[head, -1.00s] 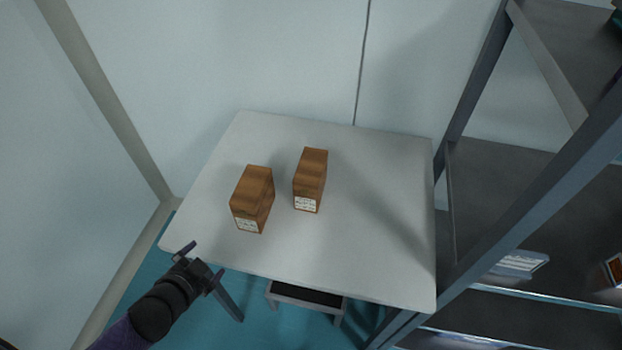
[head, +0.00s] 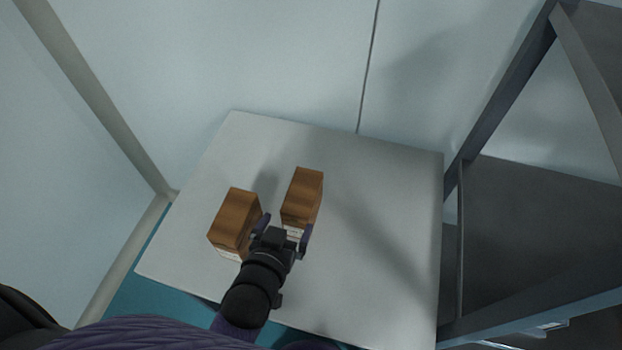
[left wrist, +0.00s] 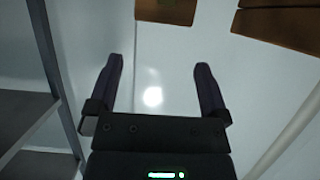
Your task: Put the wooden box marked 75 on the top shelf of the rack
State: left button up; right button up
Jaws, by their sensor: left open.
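Two wooden boxes stand on the white table, each with a white label too small to read, so I cannot tell which is marked 75. The right box (head: 303,192) is just beyond my left gripper (head: 285,228), which is open and hides part of its label. The left box (head: 236,217) stands left of the gripper. In the left wrist view the open, empty fingers (left wrist: 160,82) point towards one box (left wrist: 165,10), with the other box (left wrist: 280,20) at top right. The grey rack (head: 540,220) stands at the right. My right gripper is not in view.
The white table (head: 385,230) is clear on its right side, up to the rack's edge. Pale walls stand behind and to the left. The rack's shelf (left wrist: 20,115) also shows in the left wrist view.

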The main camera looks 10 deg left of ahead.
aim_at(301, 194)
pick_arm(q)
jog(key=b+x, duration=0.2)
jog(key=x, duration=0.8)
jog(key=shift+a+b, duration=0.1)
jog(key=shift+b, duration=0.3)
jog(key=shift+r, duration=0.15)
grip_shut()
